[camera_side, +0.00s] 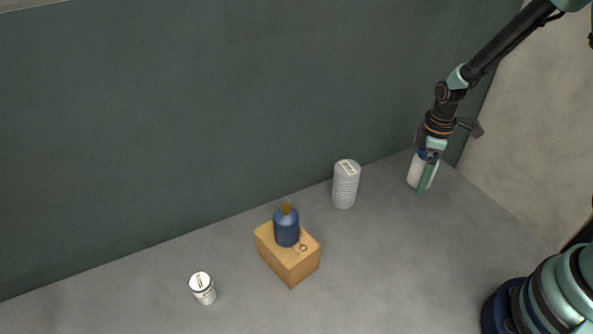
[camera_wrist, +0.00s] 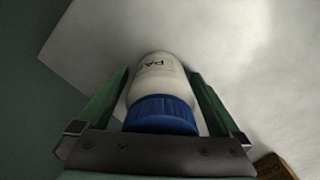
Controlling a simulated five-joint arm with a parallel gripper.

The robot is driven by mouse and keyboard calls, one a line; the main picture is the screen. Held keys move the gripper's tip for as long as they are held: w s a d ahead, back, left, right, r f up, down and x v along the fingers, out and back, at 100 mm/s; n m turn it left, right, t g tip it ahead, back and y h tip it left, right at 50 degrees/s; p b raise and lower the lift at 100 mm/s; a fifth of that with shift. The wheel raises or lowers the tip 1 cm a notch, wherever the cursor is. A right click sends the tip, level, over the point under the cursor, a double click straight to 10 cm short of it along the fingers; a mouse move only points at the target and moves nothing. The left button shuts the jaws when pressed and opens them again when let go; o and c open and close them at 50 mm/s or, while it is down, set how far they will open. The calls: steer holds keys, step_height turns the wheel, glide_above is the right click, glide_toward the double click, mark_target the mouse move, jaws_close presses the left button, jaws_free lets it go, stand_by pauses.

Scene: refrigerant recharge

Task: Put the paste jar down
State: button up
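The paste jar is a white bottle-shaped container (camera_side: 415,174) with a blue lid, at the right of the side view near the foot of the wall. My gripper (camera_side: 426,180) points down over it, with its green fingers along its sides. In the wrist view the jar (camera_wrist: 158,74), with part of its lettering showing, lies between the two fingers of my gripper (camera_wrist: 160,85).
A perforated pale cylinder (camera_side: 345,187) stands left of the jar by the wall. A blue bottle (camera_side: 286,229) stands on a wooden block (camera_side: 289,266) further left. A small white jar (camera_side: 203,291) is at the lower left. Bare grey floor (camera_side: 430,250) lies in front.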

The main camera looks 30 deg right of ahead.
step_height(320, 180, up, 12)
steer(key=shift+r, duration=0.2)
steer(key=s+a+r+m+t, duration=0.5)
steer(key=s+a+r+m, duration=0.4)
steer(key=r, duration=0.3)
steer(key=shift+r+t, duration=0.15)
steer(key=shift+t, duration=0.15)
